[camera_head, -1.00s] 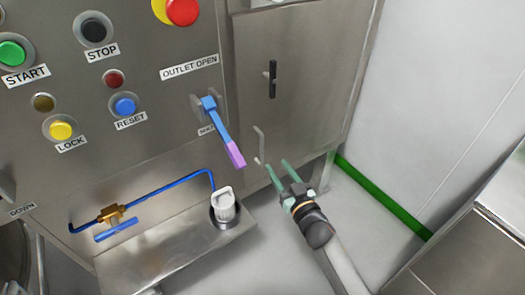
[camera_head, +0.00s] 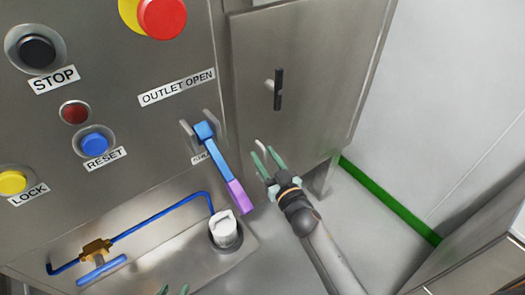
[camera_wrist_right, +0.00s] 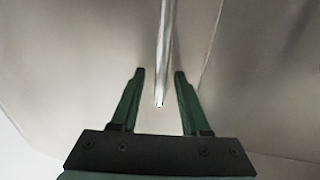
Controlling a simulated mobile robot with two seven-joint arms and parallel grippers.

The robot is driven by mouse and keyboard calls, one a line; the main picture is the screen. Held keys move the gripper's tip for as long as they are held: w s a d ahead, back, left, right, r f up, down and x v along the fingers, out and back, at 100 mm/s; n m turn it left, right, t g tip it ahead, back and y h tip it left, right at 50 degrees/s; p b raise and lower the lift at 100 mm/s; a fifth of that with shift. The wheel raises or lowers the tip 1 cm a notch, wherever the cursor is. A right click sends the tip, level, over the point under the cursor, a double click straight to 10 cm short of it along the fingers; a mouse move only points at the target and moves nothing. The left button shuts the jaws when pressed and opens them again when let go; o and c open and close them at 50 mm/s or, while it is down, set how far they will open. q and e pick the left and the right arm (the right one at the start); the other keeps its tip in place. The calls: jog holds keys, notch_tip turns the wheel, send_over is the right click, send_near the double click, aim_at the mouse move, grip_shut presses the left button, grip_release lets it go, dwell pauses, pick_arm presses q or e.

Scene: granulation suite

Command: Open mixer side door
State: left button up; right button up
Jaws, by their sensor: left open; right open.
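The mixer side door (camera_head: 310,60) is a flat steel panel, shut, in the upper middle of the head view. It bears a black latch (camera_head: 278,89). A slim silver handle bar (camera_head: 261,146) is near its lower left edge. My right gripper (camera_head: 263,154) is open at the lower end of this handle. In the right wrist view, the bar (camera_wrist_right: 163,60) comes down between the two open green fingers (camera_wrist_right: 159,88), with gaps on both sides. My left gripper (camera_head: 172,290) only shows its parted fingertips at the bottom edge of the head view.
A blue lever with a purple end (camera_head: 219,165) stands out left of the door. A control panel with a blue button (camera_head: 95,143) is further left. Below are a blue pipe (camera_head: 150,230) and a white-capped fitting (camera_head: 224,229). A white wall (camera_head: 450,90) is at the right.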

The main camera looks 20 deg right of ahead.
grip_shut()
dwell(0.4)
dwell(1.1)
